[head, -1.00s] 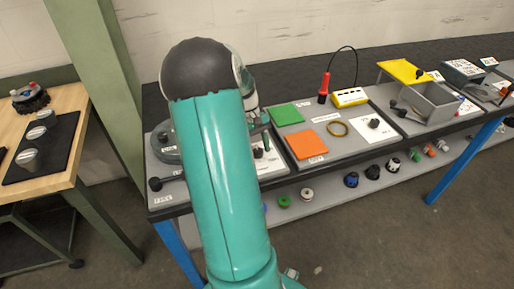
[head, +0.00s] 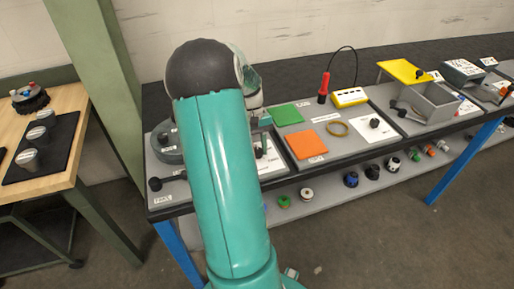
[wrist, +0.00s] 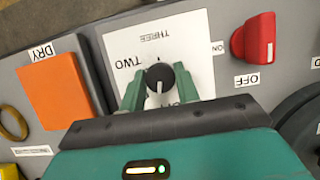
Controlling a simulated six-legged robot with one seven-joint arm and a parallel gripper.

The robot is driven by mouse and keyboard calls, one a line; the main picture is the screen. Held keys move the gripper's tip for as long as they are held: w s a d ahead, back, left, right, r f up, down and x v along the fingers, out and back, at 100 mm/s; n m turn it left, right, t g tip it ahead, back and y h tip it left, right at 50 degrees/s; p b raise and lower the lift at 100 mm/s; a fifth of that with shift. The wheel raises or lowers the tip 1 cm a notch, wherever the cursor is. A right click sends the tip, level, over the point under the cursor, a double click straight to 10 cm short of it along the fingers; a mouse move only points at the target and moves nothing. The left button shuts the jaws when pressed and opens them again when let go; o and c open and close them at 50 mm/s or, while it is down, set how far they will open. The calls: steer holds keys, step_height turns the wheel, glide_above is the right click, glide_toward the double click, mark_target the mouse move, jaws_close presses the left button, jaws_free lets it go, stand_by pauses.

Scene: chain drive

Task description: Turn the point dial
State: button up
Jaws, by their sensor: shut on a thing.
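The point dial (wrist: 158,78) is a black round knob with a white pointer line, seen in the wrist view. It sits on a white card (wrist: 120,48) with the words TWO and THREE readable. The pointer line runs roughly up and down in the picture, its lit end toward my wrist. My gripper (wrist: 160,88) has its two green fingers on either side of the knob, shut on it. In the head view, my arm hides much of the dial area, and part of the white card (head: 273,160) shows to the right of my arm.
A red switch handle (wrist: 258,37) marked OFF stands close to the right of the card in the wrist view. An orange pad (wrist: 53,91) marked DRY and a yellow ring (wrist: 12,122) lie to the left. A green pad (head: 286,115) lies farther back.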

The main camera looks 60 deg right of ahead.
steer(key=m, duration=0.2)
steer(key=m+t, duration=0.1)
steer(key=m, duration=0.1)
steer(key=shift+s+d+m+t+y, duration=0.1)
steer(key=shift+m+t+y, duration=0.2)
steer(key=shift+y, duration=0.1)
steer(key=m+t, duration=0.1)
steer(key=m, duration=0.3)
steer(key=shift+t, duration=0.3)
steer(key=o, duration=1)
steer(key=shift+c, duration=0.2)
steer(key=shift+r, duration=0.1)
steer(key=v, duration=1.3)
steer(key=shift+d+r, duration=0.25)
steer(key=shift+d, duration=0.15)
